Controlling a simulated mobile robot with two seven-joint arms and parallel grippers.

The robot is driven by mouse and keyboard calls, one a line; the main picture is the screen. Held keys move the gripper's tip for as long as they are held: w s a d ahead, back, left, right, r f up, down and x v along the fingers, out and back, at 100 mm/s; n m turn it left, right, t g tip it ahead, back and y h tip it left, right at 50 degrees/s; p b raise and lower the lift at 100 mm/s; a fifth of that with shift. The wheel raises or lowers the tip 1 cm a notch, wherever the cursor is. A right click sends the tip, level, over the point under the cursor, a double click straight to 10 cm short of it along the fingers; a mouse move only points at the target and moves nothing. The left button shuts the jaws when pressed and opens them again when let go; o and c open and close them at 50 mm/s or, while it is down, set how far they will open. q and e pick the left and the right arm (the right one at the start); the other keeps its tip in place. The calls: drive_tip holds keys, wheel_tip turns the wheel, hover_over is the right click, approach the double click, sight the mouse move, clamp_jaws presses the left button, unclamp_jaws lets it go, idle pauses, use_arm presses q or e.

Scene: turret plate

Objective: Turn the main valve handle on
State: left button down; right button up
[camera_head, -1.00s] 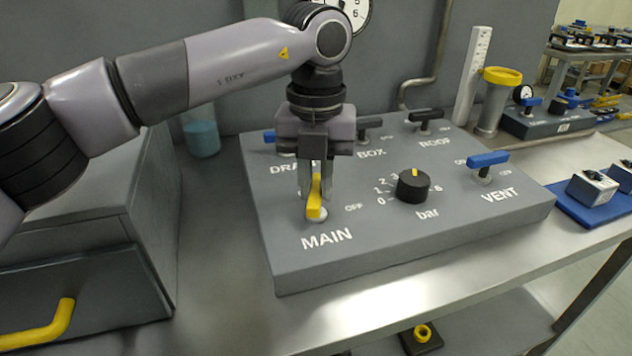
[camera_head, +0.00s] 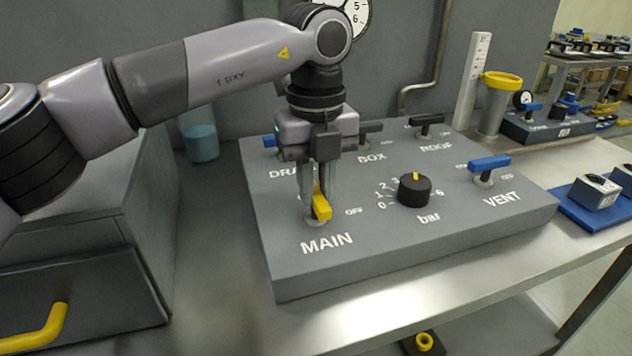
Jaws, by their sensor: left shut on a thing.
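The yellow main valve handle (camera_head: 321,205) stands on its round base above the word MAIN, at the front left of the grey valve panel (camera_head: 400,255). My left gripper (camera_head: 318,195) points down from above and is shut on this handle. The handle's front end shows, angled slightly to the right of straight toward the front edge. Its rear part is hidden between the fingers. The word OFF is visible to the right of the handle; the marking on its left is mostly hidden by the fingers. My right gripper is not in view.
A black bar knob (camera_head: 414,189) is right of the handle. The blue vent handle (camera_head: 489,162) stands at the panel's right. The drain, box and roof handles line the back. A grey drawer cabinet (camera_head: 85,270) stands close on the left.

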sight(316, 192)
use_arm(q)
drive_tip(key=shift+w+r, duration=0.1)
drive_tip(key=shift+r, duration=0.05)
drive_tip(key=c, duration=1)
unclamp_jaws()
drive_tip(key=shift+c, duration=0.2)
wheel_tip(316, 192, up, 7)
drive_tip(key=shift+r, duration=0.1)
